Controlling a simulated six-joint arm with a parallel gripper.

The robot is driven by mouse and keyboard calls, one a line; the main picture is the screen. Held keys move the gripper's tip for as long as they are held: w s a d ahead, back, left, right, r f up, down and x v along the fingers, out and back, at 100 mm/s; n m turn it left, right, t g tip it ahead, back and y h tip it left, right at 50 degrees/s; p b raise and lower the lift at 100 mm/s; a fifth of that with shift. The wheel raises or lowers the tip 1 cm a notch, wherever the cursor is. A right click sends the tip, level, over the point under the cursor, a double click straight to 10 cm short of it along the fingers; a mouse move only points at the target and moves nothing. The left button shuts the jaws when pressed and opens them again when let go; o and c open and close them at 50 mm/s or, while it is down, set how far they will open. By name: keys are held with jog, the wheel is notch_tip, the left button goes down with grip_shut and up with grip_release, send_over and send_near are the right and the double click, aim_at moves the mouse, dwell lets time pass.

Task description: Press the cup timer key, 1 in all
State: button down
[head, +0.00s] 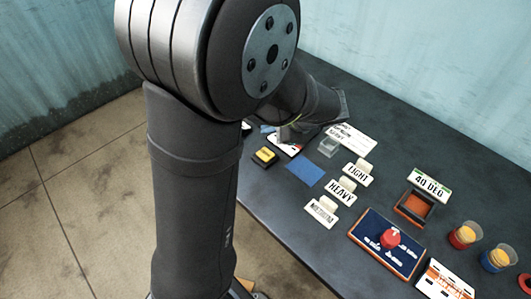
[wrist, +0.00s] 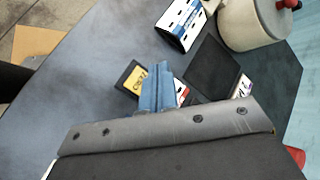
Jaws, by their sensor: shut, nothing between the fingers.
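The cup timer key appears to be the small yellow-topped black block (head: 264,156) near the table's left edge in the head view. In the wrist view a yellow block with dark lettering (wrist: 131,76) lies just left of my fingers, its lower right part hidden by them. The lettering is too small to read surely. My gripper (wrist: 157,86) is shut and empty, its blue-grey fingers side by side over the table. In the head view my arm reaches over the table's far left and hides most of the gripper. I cannot tell whether the fingertips touch the block.
A white box with a blue stripe (wrist: 181,24), a dark plate (wrist: 211,67) and a cream pot (wrist: 250,24) stand beyond the fingers. A blue mat (head: 305,170), several label signs, a red-knobbed panel (head: 366,248) and two cups lie to the right in the head view.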

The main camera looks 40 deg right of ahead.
aim_at(269, 155)
notch_tip(269, 155, down, 7)
jog(key=shift+f, duration=0.2)
jog(key=shift+f, duration=0.1)
dwell(2.1)
jog(key=shift+f, duration=0.3)
jog(key=shift+f, duration=0.4)
dwell(0.6)
dwell(0.3)
jog(key=shift+r, duration=0.85)
jog(key=shift+r, duration=2.5)
jog(key=shift+f, duration=0.1)
